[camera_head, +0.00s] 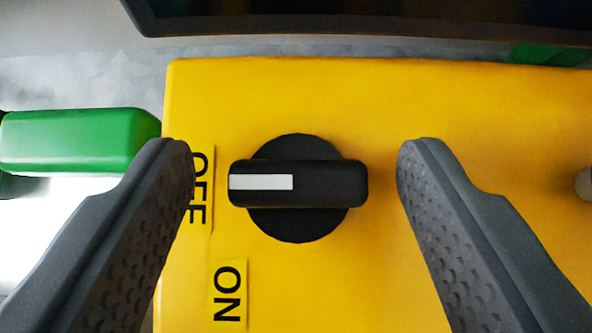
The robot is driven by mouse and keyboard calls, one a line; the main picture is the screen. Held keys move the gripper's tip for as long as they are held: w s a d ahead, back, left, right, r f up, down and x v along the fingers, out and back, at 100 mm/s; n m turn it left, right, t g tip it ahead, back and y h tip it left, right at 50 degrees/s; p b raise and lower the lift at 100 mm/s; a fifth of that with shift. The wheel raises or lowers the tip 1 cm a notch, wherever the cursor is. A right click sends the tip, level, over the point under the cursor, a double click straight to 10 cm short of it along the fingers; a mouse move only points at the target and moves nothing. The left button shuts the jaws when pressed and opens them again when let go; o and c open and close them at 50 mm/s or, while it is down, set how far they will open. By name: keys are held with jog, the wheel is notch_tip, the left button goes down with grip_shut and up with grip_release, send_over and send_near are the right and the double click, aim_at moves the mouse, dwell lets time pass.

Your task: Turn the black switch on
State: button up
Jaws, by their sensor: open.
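The black switch (330,184) is a round knob with a raised bar handle, mounted on a yellow panel (480,110). Its bar lies level across the picture, and the white mark on it points left to the OFF label (203,215). The ON label (228,294) is below and to the left of the knob. My gripper (293,165) is open. Its two dark grey fingers stand on the left and right of the knob, apart from the bar's ends. The left finger partly covers the OFF label.
A green block-like part (75,140) lies left of the panel. A dark-framed black panel (370,15) runs along the top. A small rounded light-coloured part (584,184) shows at the right edge. The yellow face around the knob is otherwise clear.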

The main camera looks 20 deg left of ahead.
jog(key=c, duration=1)
jog(key=shift+a, duration=0.25)
jog(key=shift+d, duration=0.1)
